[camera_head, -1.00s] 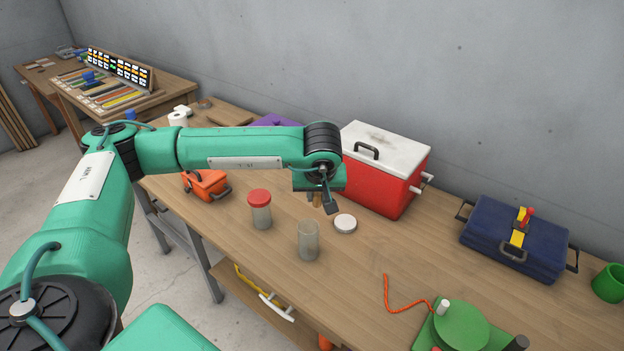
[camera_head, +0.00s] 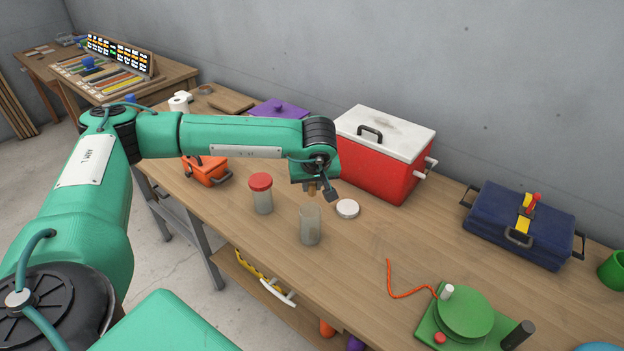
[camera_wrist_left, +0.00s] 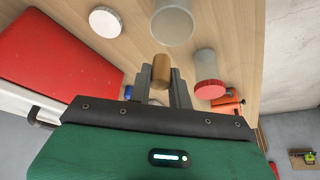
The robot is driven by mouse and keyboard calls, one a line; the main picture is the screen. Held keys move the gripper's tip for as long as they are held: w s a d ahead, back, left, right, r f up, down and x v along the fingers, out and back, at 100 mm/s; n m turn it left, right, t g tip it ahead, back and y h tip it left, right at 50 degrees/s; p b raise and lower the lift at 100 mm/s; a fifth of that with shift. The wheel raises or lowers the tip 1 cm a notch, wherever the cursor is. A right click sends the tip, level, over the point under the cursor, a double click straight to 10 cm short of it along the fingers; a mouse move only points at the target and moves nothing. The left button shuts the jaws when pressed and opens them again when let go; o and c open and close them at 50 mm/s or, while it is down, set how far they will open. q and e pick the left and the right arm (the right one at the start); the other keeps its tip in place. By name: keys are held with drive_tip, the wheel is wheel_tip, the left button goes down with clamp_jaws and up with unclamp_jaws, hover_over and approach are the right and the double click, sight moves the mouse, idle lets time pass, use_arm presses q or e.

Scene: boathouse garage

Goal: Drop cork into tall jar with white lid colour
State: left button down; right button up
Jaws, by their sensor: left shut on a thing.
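A clear open jar (camera_head: 310,226) stands upright on the workbench. A white lid (camera_head: 347,208) lies flat on the bench to its right. A second jar (camera_head: 263,199) with a red lid (camera_head: 260,181) on it stands to the left. My left gripper (camera_head: 318,190) is above the open jar, near its back rim. It is shut on a brown cork (camera_wrist_left: 161,70). In the left wrist view the cork sits between the fingertips, close to the open jar (camera_wrist_left: 172,24); the white lid (camera_wrist_left: 106,21) and red lid (camera_wrist_left: 210,89) are on either side. My right gripper is not in view.
A red cooler (camera_head: 378,165) with a white top stands behind the white lid. An orange box (camera_head: 205,170) is at the left, a blue toolbox (camera_head: 522,225) at the right. A green turntable (camera_head: 465,315) is near the front. The bench between jar and toolbox is mostly clear.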

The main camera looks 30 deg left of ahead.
use_arm(q)
drive_tip(key=c, duration=1.2)
unclamp_jaws()
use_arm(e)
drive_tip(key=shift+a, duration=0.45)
